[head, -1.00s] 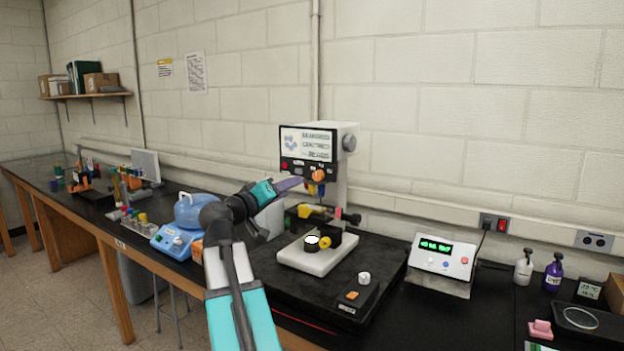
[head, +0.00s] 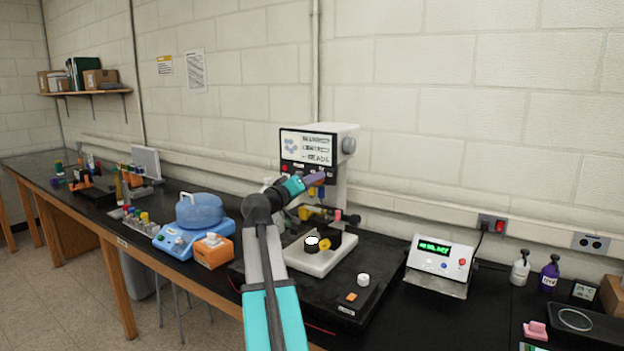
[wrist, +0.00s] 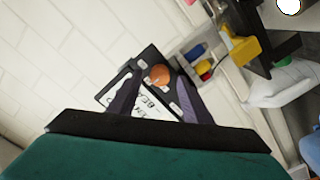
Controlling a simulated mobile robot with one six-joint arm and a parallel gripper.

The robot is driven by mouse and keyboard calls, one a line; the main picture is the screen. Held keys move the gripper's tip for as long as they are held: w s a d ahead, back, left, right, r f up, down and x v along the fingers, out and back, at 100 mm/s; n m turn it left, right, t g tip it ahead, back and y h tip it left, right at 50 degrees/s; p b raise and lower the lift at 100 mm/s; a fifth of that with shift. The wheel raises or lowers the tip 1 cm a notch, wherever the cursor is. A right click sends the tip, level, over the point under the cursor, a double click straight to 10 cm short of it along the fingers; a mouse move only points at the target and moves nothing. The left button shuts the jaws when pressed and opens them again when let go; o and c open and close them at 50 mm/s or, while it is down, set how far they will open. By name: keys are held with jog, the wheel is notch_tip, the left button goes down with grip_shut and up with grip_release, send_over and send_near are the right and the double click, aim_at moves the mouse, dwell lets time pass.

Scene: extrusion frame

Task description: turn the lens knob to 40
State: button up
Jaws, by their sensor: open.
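The microscope head (head: 343,141) stands at the back of the bench, with a lit screen on its front. An orange round knob (wrist: 160,74) sits on its dark panel in the wrist view; in the head view my gripper hides it. I cannot read a number by it. My gripper (head: 315,180) is open in front of that panel. In the wrist view its two dark fingers (wrist: 153,90) are apart, with the knob showing between and beyond their tips. I cannot tell whether they touch it. Blue, yellow and red lens barrels (wrist: 200,58) hang beside the panel.
Below the head is a white stage base (head: 322,262) with a black and yellow part. A small control box (head: 352,300) and a green-display unit (head: 440,262) stand to the right. A blue device (head: 190,232) and orange box (head: 213,251) are at the left.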

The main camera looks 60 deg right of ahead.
jog(key=shift+d, duration=0.65)
jog(key=c, duration=1.1)
jog(key=shift+o, duration=0.2)
